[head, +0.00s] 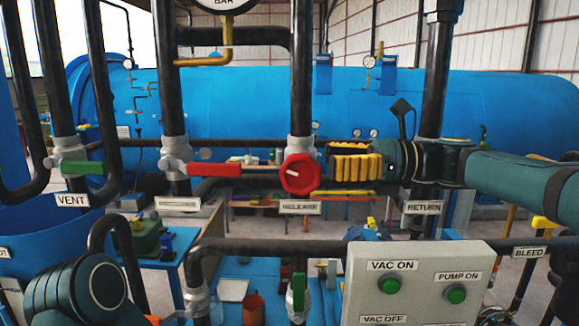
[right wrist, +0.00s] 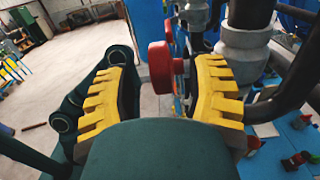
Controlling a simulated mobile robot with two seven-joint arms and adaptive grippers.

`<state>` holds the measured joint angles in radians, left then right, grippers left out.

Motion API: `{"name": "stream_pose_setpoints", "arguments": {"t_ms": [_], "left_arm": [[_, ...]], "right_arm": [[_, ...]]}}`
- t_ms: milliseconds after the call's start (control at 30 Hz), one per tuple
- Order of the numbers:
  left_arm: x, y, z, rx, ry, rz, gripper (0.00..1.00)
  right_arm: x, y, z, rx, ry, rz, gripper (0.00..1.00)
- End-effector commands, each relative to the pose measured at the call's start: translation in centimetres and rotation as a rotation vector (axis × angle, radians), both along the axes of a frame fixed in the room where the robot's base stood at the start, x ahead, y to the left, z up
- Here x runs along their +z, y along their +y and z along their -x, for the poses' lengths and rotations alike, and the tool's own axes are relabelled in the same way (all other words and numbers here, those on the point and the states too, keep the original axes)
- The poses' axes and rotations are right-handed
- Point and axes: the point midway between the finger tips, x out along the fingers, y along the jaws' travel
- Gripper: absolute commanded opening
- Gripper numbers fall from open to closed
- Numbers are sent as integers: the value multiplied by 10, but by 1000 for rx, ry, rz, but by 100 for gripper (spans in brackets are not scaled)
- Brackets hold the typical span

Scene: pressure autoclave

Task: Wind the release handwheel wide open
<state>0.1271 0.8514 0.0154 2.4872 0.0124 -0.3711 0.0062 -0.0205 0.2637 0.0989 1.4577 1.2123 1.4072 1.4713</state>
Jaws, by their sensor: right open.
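The red release handwheel (head: 301,174) sits on a valve on the vertical black pipe, above the "RELEASE" label (head: 300,207). A white line marks its face. My right gripper (head: 338,163) comes in from the right with its yellow-padded fingers beside the wheel. In the right wrist view the fingers are spread open, and the wheel (right wrist: 160,67) shows in the gap between them, a little beyond the tips. I see no clear contact. My left arm shows at the lower left of the head view, but its gripper is not visible.
A green lever (head: 82,167) is over "VENT" and a red lever (head: 214,169) is left of the wheel. Black pipes surround the valve. A grey control box (head: 425,285) with green buttons stands below right. A large blue vessel (head: 240,100) lies behind.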

Motion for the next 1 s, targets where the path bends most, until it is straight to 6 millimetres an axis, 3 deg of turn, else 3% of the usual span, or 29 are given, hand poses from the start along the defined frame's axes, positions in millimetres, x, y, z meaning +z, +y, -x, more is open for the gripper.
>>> {"name": "stream_pose_setpoints", "arguments": {"t_ms": [200, 400, 833, 867, 1000], "left_arm": [[-4, 0, 1, -2, 3, 0, 55], [-5, 0, 2, -3, 4, 1, 55], [-5, 0, 2, -4, 5, 1, 55], [-5, 0, 2, -4, 5, 1, 55], [-5, 0, 2, -4, 5, 1, 55]], "right_arm": [[1, 44, 1, 5, -1, 0, 55], [2, 68, 1, 3, -2, 0, 55], [2, 75, 0, 1, -1, 0, 55], [2, 75, 0, 1, -1, 0, 50], [2, 75, 0, 1, -1, 0, 1]]}}
